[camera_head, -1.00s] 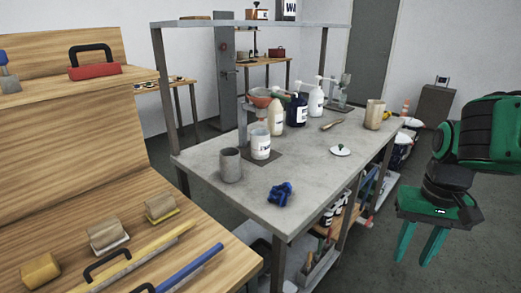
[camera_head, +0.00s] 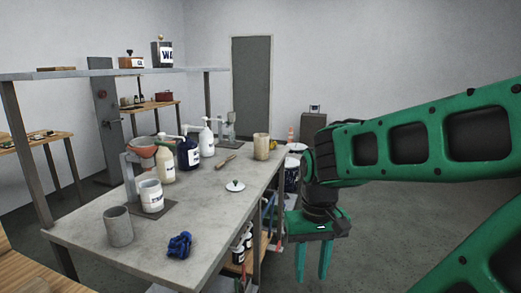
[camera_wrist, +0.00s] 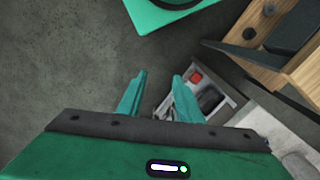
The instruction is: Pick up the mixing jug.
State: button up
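Several vessels stand on the grey table (camera_head: 85,245) in the head view; I cannot tell for sure which is the mixing jug. A tan, open-topped one (camera_head: 261,147) stands upright at the far right end. A plain grey cylinder (camera_head: 118,227) stands at the near left corner. A white labelled container (camera_head: 151,196) stands below an orange funnel on a stand. My gripper (camera_head: 312,262) is open and empty, pointing down to the right of the table, apart from all vessels. In the wrist view its two fingers (camera_wrist: 158,97) are spread above the floor.
A blue crumpled cloth-like item (camera_head: 179,245), a small white lid (camera_head: 235,186) and pump bottles (camera_head: 188,153) are on the table. A shelf (camera_head: 90,75) runs along its back. The floor to the right is mostly open. A grey tray (camera_wrist: 232,103) shows in the wrist view.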

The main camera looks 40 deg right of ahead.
aim_at(262, 141)
jog(key=u, duration=0.05)
jog(key=k, duration=1.05)
jog(key=z, duration=1.05)
jog(key=i, duration=1)
jog(key=z, duration=0.65)
jog(key=i, duration=2.25)
jog(key=u, duration=1.15)
jog(key=i, duration=0.75)
jog(key=u, duration=0.4)
